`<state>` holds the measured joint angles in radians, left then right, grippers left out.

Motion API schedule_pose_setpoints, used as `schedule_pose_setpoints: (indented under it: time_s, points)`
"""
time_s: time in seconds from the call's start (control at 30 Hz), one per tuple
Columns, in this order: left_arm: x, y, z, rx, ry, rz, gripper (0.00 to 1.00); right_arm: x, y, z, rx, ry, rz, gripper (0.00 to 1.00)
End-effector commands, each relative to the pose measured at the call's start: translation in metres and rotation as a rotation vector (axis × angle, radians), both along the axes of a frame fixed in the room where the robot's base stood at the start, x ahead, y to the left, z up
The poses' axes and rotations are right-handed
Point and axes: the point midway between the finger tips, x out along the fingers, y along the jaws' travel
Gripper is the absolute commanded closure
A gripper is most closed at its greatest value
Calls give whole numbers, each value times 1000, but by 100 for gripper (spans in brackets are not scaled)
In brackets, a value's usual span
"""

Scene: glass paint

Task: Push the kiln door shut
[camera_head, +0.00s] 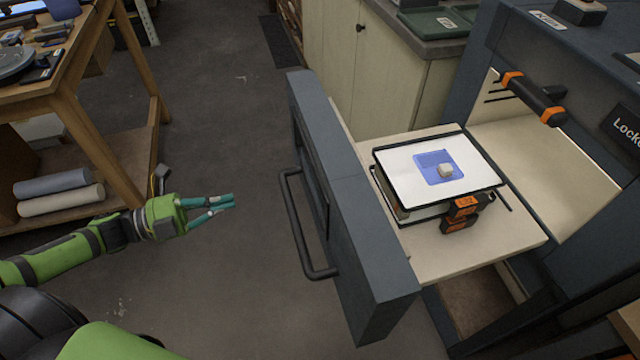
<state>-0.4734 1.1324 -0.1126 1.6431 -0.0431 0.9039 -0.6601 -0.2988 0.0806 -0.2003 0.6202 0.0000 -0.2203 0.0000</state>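The kiln (555,45) stands at the right. Its dark grey door (345,215) is the front of a drawer that is pulled well out, leaving the pale chamber exposed. A black bar handle (292,225) is on the door's left face. The pale drawer floor (520,235) carries a white plate (400,165) with a blue square and a small whitish block on it. My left gripper (233,201) is left of the handle, apart from it. Its teal fingertips are close together and nothing shows between them. My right gripper is out of view.
A wooden workbench (125,75) with rolls on its lower shelf stands at the left. A pale cabinet (385,75) is behind the drawer. An orange-and-black handle (535,98) is on the kiln. The floor (235,110) between bench and door is clear.

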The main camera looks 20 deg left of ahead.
Motion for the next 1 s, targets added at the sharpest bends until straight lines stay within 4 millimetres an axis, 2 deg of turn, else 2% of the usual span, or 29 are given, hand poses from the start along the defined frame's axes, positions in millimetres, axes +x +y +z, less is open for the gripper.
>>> schedule_pose_setpoints:
  time_s: [0.1,0.23,0.5,0.8,1.0]
  points:
    - [-6,-12,11,9,-38,-67,100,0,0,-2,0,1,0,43]
    - [-1,-21,14,7,-46,-72,100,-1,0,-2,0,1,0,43]
    - [25,-57,16,5,-48,-69,100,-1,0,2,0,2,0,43]
    - [55,-101,17,5,-44,-66,100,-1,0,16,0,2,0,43]
    - [68,-121,15,7,-42,-65,100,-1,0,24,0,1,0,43]
